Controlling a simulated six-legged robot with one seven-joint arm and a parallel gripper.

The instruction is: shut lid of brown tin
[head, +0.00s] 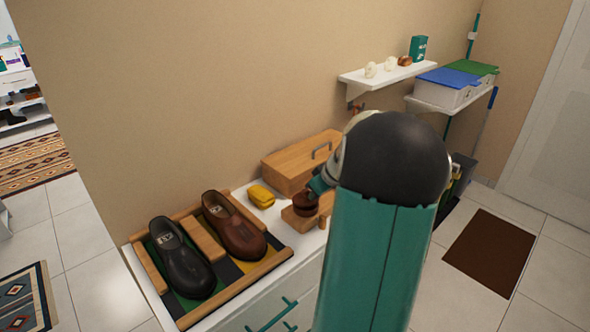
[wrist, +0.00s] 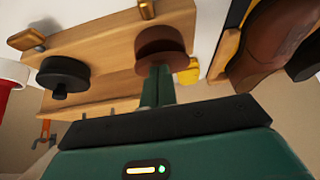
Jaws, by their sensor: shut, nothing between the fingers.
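The brown tin (head: 306,204) is a small round tin on a low wooden block on the white cabinet top. In the wrist view the brown tin (wrist: 160,40) sits at the edge of the wooden holder (wrist: 105,45). My gripper (wrist: 157,72) is shut and empty, its green fingers right at the tin's edge. Whether they touch it is hard to tell. In the head view my gripper (head: 318,188) is just above the tin, and my arm hides part of the holder.
A black tin (wrist: 63,73) stands beside the brown one on the holder. A yellow cloth or sponge (head: 261,195), a wooden box (head: 290,165) and a tray with a black shoe (head: 178,258) and a brown shoe (head: 234,226) are close by. A wall shelf (head: 385,75) is behind.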

